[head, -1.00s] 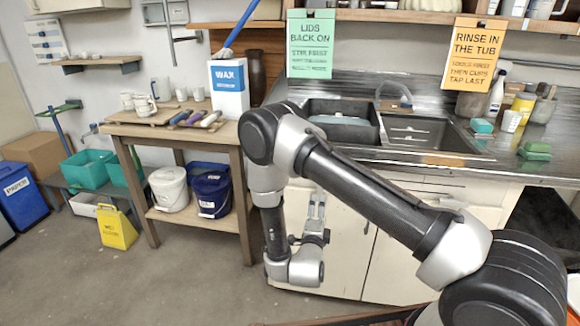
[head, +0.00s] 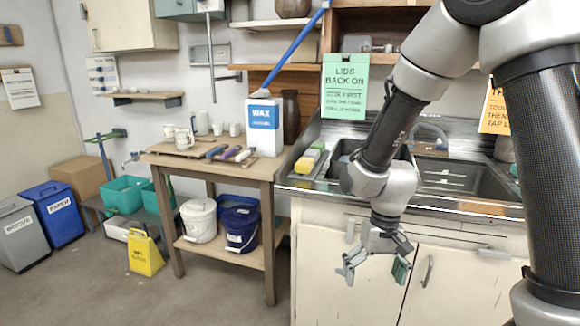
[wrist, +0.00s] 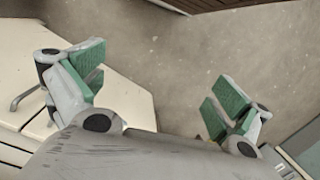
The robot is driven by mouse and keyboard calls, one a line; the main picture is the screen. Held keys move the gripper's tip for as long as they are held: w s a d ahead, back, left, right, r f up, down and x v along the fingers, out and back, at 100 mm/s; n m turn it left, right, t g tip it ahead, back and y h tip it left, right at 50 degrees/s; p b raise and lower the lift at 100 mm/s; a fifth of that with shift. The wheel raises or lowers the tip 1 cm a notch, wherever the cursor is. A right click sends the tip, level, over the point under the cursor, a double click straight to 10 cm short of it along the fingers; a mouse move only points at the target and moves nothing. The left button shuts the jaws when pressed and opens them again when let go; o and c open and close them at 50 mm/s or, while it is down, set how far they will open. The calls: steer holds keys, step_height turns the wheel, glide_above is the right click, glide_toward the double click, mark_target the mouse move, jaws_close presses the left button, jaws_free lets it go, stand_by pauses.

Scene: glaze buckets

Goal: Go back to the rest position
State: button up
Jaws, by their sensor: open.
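My gripper (head: 376,270) hangs low in front of the cream sink cabinet (head: 330,265) in the head view. Its fingers are spread apart and nothing is between them. In the wrist view, my gripper (wrist: 165,95) shows two wide-apart fingers with green pads, and the concrete floor (wrist: 180,50) lies beyond them. My arm bends down from the upper right of the head view and covers part of the sink.
A wooden table (head: 215,168) at the left holds mugs, tools and a WAX box (head: 264,128). White (head: 199,220) and blue (head: 240,228) buckets sit on its lower shelf. Floor (head: 215,295) in front is clear.

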steer(key=s+d+r+t, duration=0.3)
steer(key=s+d+r, duration=0.3)
steer(key=r, duration=0.6)
steer(key=s+d+r+t, duration=0.3)
steer(key=s+d+r, duration=0.2)
steer(key=d+r, duration=0.6)
steer(key=shift+s+r+m+h, duration=0.35)
steer(key=shift+s+m+h, duration=0.05)
